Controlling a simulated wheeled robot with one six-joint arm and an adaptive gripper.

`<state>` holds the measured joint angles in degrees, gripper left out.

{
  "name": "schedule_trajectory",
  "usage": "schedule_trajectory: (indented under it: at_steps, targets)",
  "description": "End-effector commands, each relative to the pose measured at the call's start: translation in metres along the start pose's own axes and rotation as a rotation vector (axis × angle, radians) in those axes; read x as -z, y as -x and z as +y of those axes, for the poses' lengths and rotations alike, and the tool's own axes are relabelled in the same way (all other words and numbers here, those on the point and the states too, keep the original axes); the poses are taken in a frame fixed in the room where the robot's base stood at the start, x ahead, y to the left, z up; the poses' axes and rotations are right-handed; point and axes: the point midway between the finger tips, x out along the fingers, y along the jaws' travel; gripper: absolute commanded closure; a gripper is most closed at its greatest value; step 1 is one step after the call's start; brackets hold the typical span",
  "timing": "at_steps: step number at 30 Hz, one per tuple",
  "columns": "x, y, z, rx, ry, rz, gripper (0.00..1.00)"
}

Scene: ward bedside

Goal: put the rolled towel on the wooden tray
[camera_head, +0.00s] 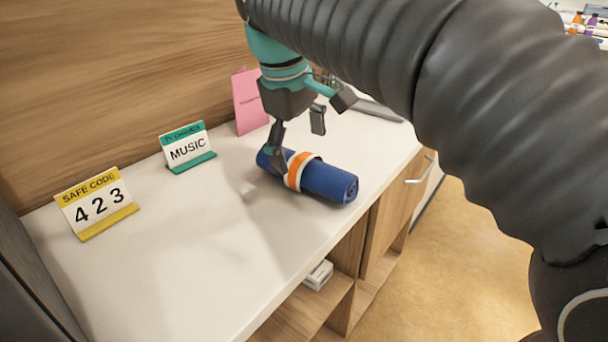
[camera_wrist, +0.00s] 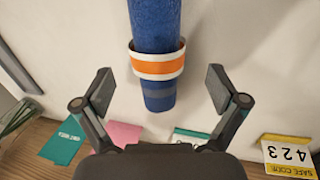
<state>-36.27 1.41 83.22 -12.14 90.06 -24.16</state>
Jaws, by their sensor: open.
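The rolled towel (camera_head: 330,183) is dark blue with an orange-and-white band and lies on its side on the white counter top. In the wrist view, the towel (camera_wrist: 155,25) runs down from the top edge, and its banded end shows between the two fingers. My gripper (camera_head: 298,146) is open and empty over the towel's far end; one finger overlaps that end in the head view. In the wrist view, my gripper (camera_wrist: 160,88) has clear gaps on both sides of the towel. I cannot tell the fingertips' exact height. I see no wooden tray in either view.
A flat grey object (camera_head: 378,109) lies behind my gripper. The counter's front left is clear. An open shelf (camera_head: 310,305) is below.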

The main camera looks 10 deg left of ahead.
Motion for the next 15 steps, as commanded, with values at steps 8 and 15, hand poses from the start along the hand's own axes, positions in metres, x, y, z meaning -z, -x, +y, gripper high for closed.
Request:
schedule_trajectory:
  at_steps: [8,15]
  targets:
    - [0.000,-0.019,0.001,0.000,-0.002,0.000,0.04]
    - [0.002,-0.053,0.003,0.001,-0.002,-0.001,0.04]
